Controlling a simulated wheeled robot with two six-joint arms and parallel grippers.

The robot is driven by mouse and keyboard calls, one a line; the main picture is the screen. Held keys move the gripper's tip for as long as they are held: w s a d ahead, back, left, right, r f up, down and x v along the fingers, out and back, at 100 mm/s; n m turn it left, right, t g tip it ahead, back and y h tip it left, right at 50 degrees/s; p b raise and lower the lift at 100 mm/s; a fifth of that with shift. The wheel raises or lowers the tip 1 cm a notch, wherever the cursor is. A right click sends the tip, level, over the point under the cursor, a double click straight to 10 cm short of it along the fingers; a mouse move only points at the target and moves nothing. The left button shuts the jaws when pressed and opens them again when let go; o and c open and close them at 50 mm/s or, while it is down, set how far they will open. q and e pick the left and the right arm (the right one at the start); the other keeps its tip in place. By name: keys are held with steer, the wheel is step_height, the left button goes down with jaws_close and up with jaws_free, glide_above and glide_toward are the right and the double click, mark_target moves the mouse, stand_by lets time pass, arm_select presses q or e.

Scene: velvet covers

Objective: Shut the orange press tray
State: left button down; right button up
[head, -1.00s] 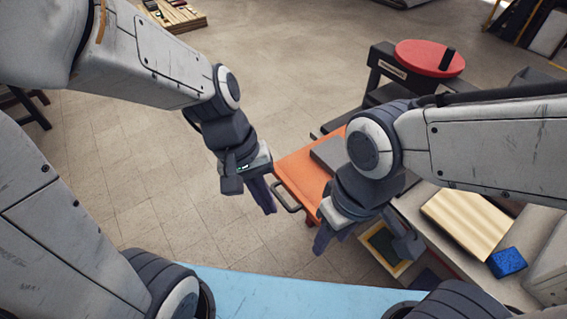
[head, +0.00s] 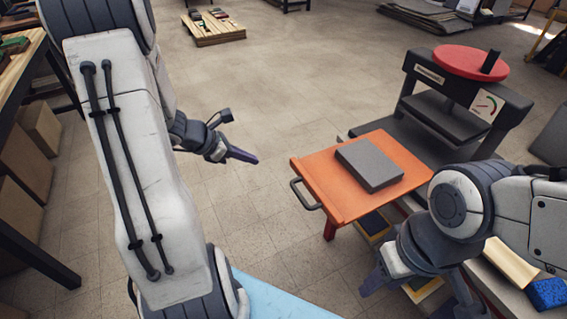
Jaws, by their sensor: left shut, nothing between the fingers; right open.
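The orange press tray (head: 335,172) stands pulled out from the dark press (head: 444,105), toward the lower left of it. A grey slab (head: 370,164) lies on the tray. A dark loop handle (head: 303,194) sticks out from the tray's near left end. My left gripper (head: 250,157) is shut and empty, in the air to the left of the tray and apart from the handle. My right gripper (head: 415,290) is open below and right of the tray, in front of the bench; I see nothing in it.
The press has a red wheel (head: 460,62) on top and a gauge (head: 485,106). A wood block (head: 510,262) and a blue block (head: 547,293) sit at the lower right. A table with boxes stands at far left. The floor left of the tray is clear.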

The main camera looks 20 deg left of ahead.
mark_target(290, 164)
arm_select(q)
steer(key=shift+w+d+f+b, duration=0.15)
steer(key=shift+w+d+f, duration=0.75)
steer(key=shift+w, duration=0.3)
steer(key=shift+w+d+f+b, duration=0.1)
steer(key=shift+w+d+f, duration=0.75)
steer(key=shift+w+d, duration=0.3)
steer(key=shift+w+d+f+b, duration=0.15)
steer(key=shift+w+d+f, duration=0.7)
steer(key=shift+w, duration=0.4)
